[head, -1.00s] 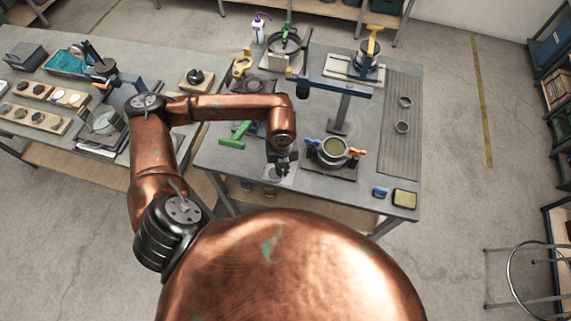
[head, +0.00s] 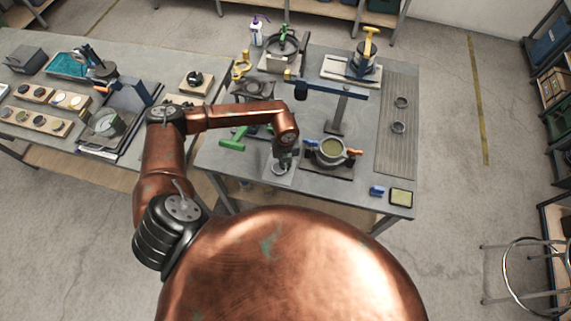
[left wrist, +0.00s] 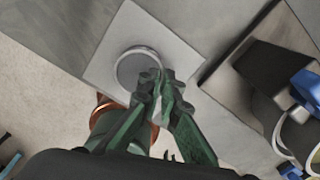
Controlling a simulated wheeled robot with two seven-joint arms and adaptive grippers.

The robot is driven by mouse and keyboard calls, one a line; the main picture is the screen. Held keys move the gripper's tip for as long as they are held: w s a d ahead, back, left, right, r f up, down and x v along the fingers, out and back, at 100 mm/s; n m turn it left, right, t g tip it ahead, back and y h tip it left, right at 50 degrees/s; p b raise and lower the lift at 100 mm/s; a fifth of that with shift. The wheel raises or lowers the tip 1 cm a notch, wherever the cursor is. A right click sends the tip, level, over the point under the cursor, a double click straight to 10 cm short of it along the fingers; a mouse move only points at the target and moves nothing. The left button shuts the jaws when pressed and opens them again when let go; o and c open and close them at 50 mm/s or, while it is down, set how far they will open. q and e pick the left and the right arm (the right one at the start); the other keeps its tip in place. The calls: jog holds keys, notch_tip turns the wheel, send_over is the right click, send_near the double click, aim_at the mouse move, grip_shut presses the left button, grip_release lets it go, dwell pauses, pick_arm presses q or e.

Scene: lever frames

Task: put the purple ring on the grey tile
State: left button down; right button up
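A pale grey square tile (left wrist: 118,32) lies flat at the near edge of the bench and also shows in the head view (head: 270,180). A round ring (left wrist: 126,53) is at the tile, within its outline. Its rim looks pale grey rather than clearly purple; it shows small in the head view (head: 279,170). My left gripper (left wrist: 161,78) has its green fingers close together across the ring's right rim, one inside and one outside. The fingertips hide part of that rim. I cannot tell whether the ring rests fully on the tile. My right gripper is not in view.
A dark plate with a round pot (head: 331,151) stands just right of the tile. A green clamp-like part (head: 233,144) lies left. Two small grey rings (head: 398,127) are on the ridged mat at right.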

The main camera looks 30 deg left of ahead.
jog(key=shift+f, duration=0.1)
pick_arm(q)
jog(key=shift+f, duration=0.2)
jog(key=c, duration=2.2)
grip_release()
jog(key=shift+o, duration=0.2)
jog(key=shift+r, duration=0.1)
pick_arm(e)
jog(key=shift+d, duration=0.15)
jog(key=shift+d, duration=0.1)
pick_arm(q)
jog(key=shift+r, duration=0.1)
